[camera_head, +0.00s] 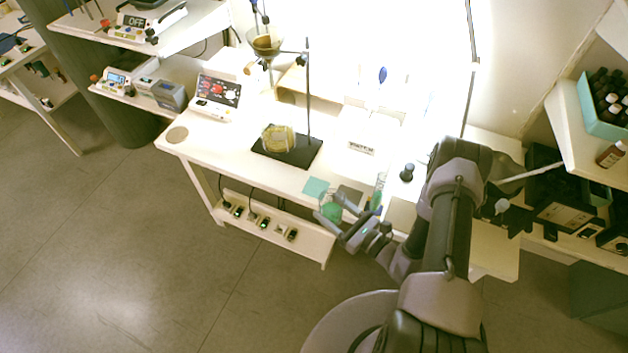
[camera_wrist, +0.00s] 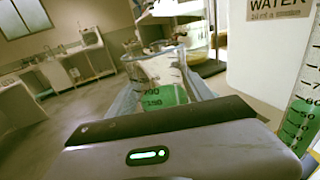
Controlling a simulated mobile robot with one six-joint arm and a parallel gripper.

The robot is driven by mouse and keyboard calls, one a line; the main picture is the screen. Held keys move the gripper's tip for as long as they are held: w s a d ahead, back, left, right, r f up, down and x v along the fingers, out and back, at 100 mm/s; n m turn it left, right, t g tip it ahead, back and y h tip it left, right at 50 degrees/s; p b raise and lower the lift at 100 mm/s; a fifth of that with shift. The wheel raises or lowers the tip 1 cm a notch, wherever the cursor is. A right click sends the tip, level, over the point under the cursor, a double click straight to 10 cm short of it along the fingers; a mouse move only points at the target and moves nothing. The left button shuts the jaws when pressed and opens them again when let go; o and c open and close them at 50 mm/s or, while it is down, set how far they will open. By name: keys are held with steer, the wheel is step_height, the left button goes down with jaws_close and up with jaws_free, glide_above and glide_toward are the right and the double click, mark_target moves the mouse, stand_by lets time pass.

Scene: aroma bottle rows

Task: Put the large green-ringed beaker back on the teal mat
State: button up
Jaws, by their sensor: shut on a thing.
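A clear beaker with printed graduations and green contents (camera_head: 331,212) is between the fingers of my gripper (camera_head: 328,207) near the table's front edge. In the wrist view the beaker (camera_wrist: 165,78) stands roughly upright between the fingers (camera_wrist: 162,95); its lower part is hidden by the gripper body. I cannot make out a green ring apart from the green contents. The teal mat (camera_head: 316,187) lies on the white table just behind and left of the beaker in the head view. Its visible part is bare. I cannot tell the beaker's height above the table.
A graduated cylinder with green liquid (camera_head: 377,198) stands close right of my gripper. Grey mats (camera_head: 349,195) lie nearby. A black stand base (camera_head: 290,150) with a metal rod and round flask (camera_head: 278,138) is behind the teal mat. A WATER label (camera_head: 361,148) is farther back.

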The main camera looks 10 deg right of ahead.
steer(key=shift+a+f, duration=0.1)
steer(key=shift+f, duration=0.4)
steer(key=w+b, duration=0.1)
steer(key=w, duration=0.4)
steer(key=w+f+b, duration=0.1)
steer(key=w, duration=0.3)
steer(key=w+b, duration=0.2)
steer(key=w, duration=0.3)
steer(key=shift+w+a+f, duration=0.3)
steer(key=shift+w+a, duration=0.05)
steer(key=f, duration=0.1)
steer(key=f+b, duration=0.1)
steer(key=f, duration=0.1)
steer(key=shift+w+f+b, duration=0.25)
steer(key=shift+f+b, duration=0.05)
steer(key=shift+f, duration=0.05)
steer(key=shift+r, duration=0.15)
steer(key=o, duration=1.6)
steer(key=shift+o, duration=0.2)
